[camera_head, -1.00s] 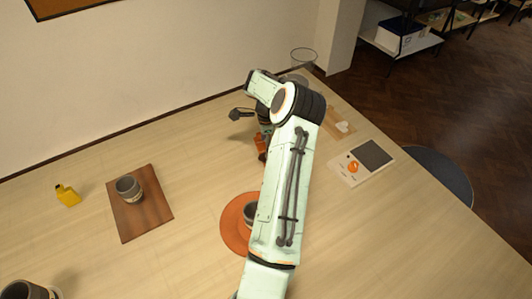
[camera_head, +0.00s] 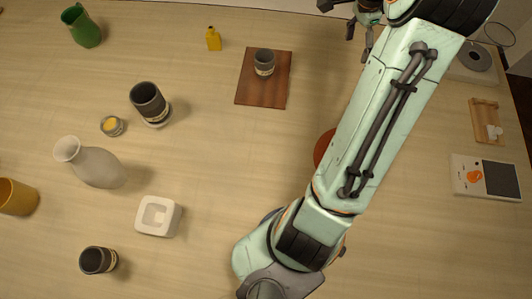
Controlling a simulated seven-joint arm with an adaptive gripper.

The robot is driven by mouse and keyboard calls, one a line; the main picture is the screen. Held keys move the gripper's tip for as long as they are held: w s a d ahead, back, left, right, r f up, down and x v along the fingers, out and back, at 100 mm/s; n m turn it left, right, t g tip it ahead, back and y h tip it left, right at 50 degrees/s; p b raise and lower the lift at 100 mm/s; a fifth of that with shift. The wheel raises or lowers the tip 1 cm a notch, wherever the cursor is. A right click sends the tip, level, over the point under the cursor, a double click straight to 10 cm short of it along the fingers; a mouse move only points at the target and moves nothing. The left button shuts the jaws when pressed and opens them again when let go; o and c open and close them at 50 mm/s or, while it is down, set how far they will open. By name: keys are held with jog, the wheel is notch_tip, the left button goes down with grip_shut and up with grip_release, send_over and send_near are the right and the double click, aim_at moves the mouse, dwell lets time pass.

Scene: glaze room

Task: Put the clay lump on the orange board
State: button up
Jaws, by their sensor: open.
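The orange board (camera_head: 321,146) is a round disc on the table, mostly hidden behind my arm in the head view. What lies on its covered part cannot be seen. I cannot make out the clay lump for sure. A small pale lump (camera_head: 494,131) lies on a wooden board at the right, but I cannot tell if it is clay. My gripper (camera_head: 359,40) is at the top edge, partly cut off, beyond the orange board. Its fingers are apart, with nothing visible between them.
A brown board (camera_head: 248,93) bears a grey cup (camera_head: 264,62). A white device (camera_head: 467,188) is at right.

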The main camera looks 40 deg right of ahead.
jog(key=w+a+r+n, duration=0.1)
jog(key=a+r+n, duration=0.3)
jog(key=a, duration=0.5)
jog(key=w+a+r+n, duration=0.1)
jog(key=a+n, duration=0.4)
jog(key=a, duration=0.4)
jog(key=s+a+n, duration=0.6)
jog(key=a, duration=0.3)
jog(key=s+a+f+n+y, duration=0.1)
jog(key=s+a+n, duration=0.5)
jog(key=a+n, duration=0.1)
jog(key=shift+s+a+f+n+y, duration=0.25)
jog(key=shift+a+f+n+y, duration=0.05)
jog(key=shift+a, duration=0.6)
jog(key=shift+o, duration=0.4)
